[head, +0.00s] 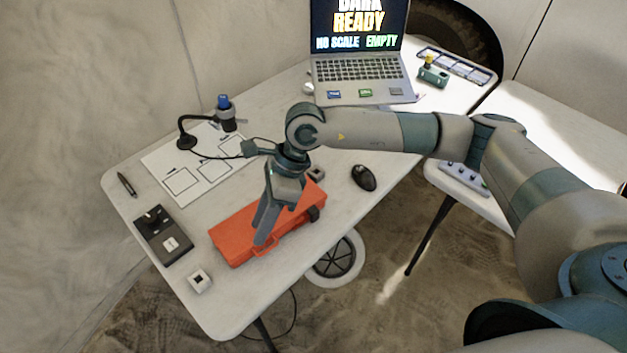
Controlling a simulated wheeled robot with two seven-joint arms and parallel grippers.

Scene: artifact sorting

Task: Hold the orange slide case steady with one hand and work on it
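The orange slide case (232,238) lies on the white table (217,305), near its front edge, and looks closed. A loop handle (265,250) shows on its front side. A dark part (314,214) sits at its right end. My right gripper (261,238) points down over the middle of the case and hides part of its top. I cannot tell whether its fingertips touch the case, nor how far apart the fingers are. My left gripper is out of view.
A dark control box (164,235) and a small white block (199,281) stand left of the case. A mouse (364,177) lies to the right. A marked white sheet (180,183), a gooseneck device (186,140) and a laptop (360,92) are behind. A pen (127,184) lies far left.

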